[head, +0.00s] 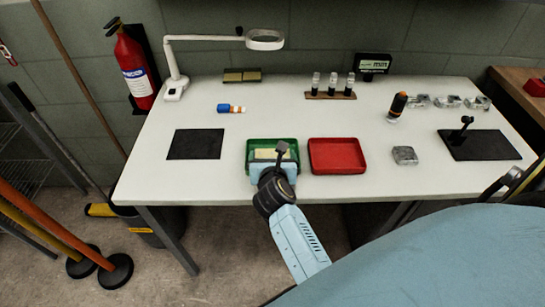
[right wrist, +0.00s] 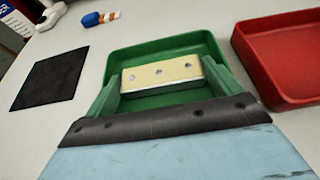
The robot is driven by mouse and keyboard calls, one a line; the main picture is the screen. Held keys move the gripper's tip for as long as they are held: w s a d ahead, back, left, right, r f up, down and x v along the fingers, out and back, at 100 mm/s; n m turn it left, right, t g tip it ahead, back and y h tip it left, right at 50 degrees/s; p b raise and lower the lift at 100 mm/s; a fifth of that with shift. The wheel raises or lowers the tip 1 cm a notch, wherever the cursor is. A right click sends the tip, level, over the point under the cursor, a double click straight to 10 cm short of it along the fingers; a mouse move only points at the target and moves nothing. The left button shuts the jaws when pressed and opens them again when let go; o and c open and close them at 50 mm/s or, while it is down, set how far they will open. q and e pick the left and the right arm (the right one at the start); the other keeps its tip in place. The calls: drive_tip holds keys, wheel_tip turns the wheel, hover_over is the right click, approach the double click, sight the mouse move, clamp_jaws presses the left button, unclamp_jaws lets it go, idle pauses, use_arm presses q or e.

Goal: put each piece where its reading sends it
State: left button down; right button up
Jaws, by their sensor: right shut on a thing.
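A pale yellow block (right wrist: 160,73) with several dark holes lies between the fingers of my right gripper (right wrist: 165,85), which is shut on it. The block is over or in the green tray (right wrist: 150,50); I cannot tell whether it touches the tray floor. In the head view my right gripper (head: 270,165) is at the green tray (head: 249,146), and the block (head: 268,154) shows just beyond it. The red tray (head: 337,168) stands to the right, empty. A small display (head: 373,65) stands at the back; its reading is too small to tell. My left gripper is not in view.
A black mat (head: 195,144) lies left, and a dark stand (head: 480,146) right. A grey piece (head: 405,155) lies right of the red tray, several more (head: 448,102) behind. An orange-black tool (head: 397,104), vial rack (head: 331,95) and lamp (head: 174,88) stand farther back.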

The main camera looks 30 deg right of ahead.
drive_tip(key=o, duration=0.6)
drive_tip(key=shift+f, duration=0.15)
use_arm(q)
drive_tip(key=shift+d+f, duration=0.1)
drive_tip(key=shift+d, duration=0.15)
use_arm(e)
drive_tip(key=shift+o, duration=0.9)
drive_tip(key=shift+s+a+r, duration=0.1)
drive_tip(key=shift+r, duration=0.2)
drive_tip(key=p+v, duration=0.1)
drive_tip(key=v, duration=0.5)
drive_tip(key=shift+s, duration=0.15)
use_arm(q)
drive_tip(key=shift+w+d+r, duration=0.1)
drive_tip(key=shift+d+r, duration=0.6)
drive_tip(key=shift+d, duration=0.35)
use_arm(e)
drive_tip(key=shift+s+a+r, duration=0.2)
drive_tip(key=shift+s+a, duration=0.05)
drive_tip(key=shift+s, duration=0.05)
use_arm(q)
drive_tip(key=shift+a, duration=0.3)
